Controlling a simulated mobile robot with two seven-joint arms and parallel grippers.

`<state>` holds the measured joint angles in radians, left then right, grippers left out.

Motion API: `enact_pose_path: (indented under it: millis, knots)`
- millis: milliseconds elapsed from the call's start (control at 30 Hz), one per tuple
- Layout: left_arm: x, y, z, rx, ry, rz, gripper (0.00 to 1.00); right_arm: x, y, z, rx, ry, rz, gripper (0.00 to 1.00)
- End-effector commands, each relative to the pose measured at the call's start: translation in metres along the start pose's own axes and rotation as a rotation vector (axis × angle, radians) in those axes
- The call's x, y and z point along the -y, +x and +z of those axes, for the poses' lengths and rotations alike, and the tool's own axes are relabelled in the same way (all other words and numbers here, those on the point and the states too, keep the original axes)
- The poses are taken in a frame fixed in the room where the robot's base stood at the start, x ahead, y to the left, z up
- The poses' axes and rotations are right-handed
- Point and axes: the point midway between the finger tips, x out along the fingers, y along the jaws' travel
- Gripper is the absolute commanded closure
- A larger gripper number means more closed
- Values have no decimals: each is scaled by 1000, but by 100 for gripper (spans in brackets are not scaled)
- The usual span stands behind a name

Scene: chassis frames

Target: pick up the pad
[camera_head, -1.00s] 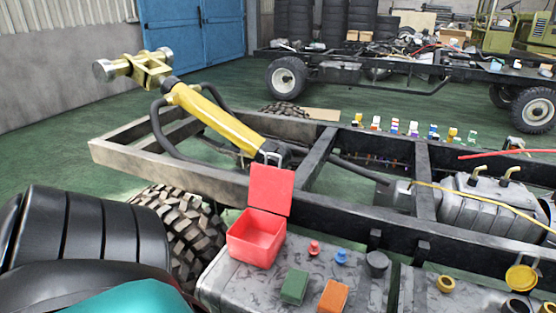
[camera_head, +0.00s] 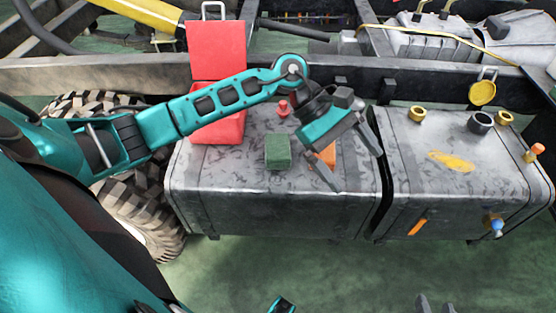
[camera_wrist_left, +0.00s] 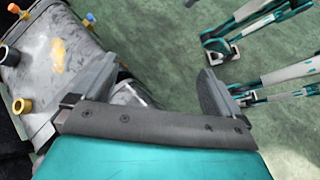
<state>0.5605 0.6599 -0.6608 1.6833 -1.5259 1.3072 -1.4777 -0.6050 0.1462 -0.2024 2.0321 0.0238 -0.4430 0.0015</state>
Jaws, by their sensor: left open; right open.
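Two small blocks that could be the pad lie on the left grey tank: a green one (camera_head: 278,151) and an orange one (camera_head: 326,155). The orange one is partly hidden by my left gripper (camera_head: 354,170), which hangs open and empty over the right part of this tank. In the left wrist view its two fingers (camera_wrist_left: 152,88) are spread with nothing between them, and neither block shows. My right gripper (camera_head: 435,304) is open, with only its fingertips showing at the bottom edge of the head view.
An open red box (camera_head: 217,128) stands at the tank's left, lid upright, partly behind my left arm. A red knob (camera_head: 283,108) is behind the green block. The right tank (camera_head: 452,192) carries yellow and dark caps. Green floor is clear in front.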

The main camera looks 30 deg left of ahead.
Motion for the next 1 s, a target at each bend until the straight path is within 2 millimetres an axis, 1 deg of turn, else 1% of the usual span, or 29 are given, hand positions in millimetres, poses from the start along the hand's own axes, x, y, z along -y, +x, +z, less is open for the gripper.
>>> enact_pose_path:
  millis: [33, 67, 100, 167, 200, 300, 400, 467, 700, 800, 1000]
  knots:
    - [2, -16, -36, -155, 127, -73, 1, 1, 9, 10, -3, -1, -4, 57]
    - [4, -28, -52, -241, 193, -123, 1, 2, 11, 12, -4, -2, -7, 57]
    - [6, -47, -71, -342, 264, -191, 1, 3, 14, 13, -7, -2, -9, 57]
    - [8, -75, -94, -471, 341, -285, 1, 4, 17, 15, -10, -3, -13, 57]
    - [9, -92, -106, -539, 375, -341, 1, 4, 19, 16, -11, -4, -14, 57]
    - [12, -128, -123, -658, 423, -447, 1, 3, 21, 15, -15, -7, -15, 57]
    - [15, -145, -132, -713, 439, -505, 1, 3, 22, 15, -17, -9, -16, 57]
    - [17, -145, -137, -725, 442, -520, 1, 3, 22, 16, -18, -9, -17, 57]
    - [30, -117, -169, -723, 442, -522, 1, 3, 28, 26, -14, -7, -18, 57]
    - [34, -108, -179, -723, 443, -520, 1, 4, 29, 28, -11, -5, -20, 57]
    - [37, -98, -189, -723, 443, -518, 1, 7, 30, 26, -14, 4, -23, 57]
